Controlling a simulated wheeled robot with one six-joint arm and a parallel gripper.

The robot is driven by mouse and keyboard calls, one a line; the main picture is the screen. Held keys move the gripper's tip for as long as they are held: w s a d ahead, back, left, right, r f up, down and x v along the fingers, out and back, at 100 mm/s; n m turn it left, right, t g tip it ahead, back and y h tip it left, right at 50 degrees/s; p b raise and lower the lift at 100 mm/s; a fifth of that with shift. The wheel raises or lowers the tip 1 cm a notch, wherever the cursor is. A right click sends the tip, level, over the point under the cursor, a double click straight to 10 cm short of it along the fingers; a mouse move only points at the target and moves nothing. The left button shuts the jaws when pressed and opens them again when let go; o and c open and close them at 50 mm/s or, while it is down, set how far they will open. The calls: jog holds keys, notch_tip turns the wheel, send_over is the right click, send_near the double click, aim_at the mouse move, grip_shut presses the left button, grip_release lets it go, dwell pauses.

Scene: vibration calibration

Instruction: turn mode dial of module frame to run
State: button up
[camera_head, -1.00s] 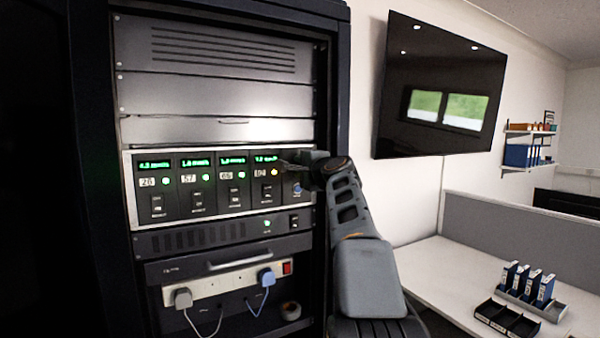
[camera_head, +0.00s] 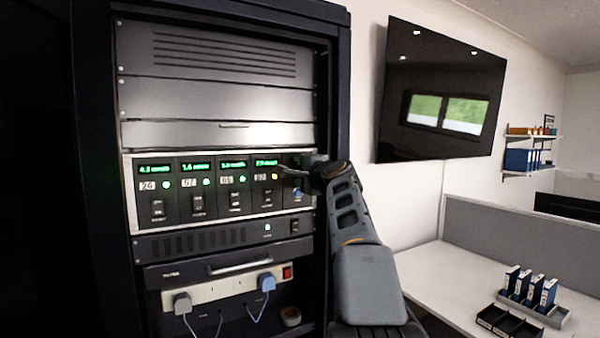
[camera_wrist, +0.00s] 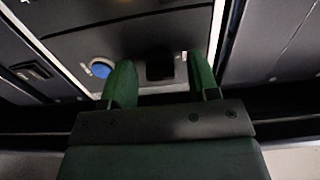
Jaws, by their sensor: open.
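The module frame (camera_head: 128,195) is a silver-edged panel in the rack, with several dark modules that have green displays, small lamps and switches. At its right end is a narrow dark section with a blue round part (camera_head: 297,194). My gripper (camera_head: 287,171) is in front of the upper part of this section and covers much of it. In the wrist view my gripper (camera_wrist: 161,82) is open, with a dark blocky knob (camera_wrist: 160,66) between and beyond its fingers, possibly the mode dial. The blue round part (camera_wrist: 100,69) is beside the left finger. Contact and the dial's marking cannot be made out.
Grey blank panels (camera_head: 215,95) are above the frame, and a dark unit with a white power strip (camera_head: 222,290) is below. The rack's right post (camera_head: 339,80) stands close to my arm. A desk (camera_head: 450,270) with binders and a wall screen (camera_head: 440,90) is at right.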

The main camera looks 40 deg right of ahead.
jog(key=s+a+b, duration=0.2)
jog(key=s+b, duration=0.2)
jog(key=s, duration=0.9)
jog(key=shift+s+b, duration=0.35)
jog(key=shift+b, duration=0.05)
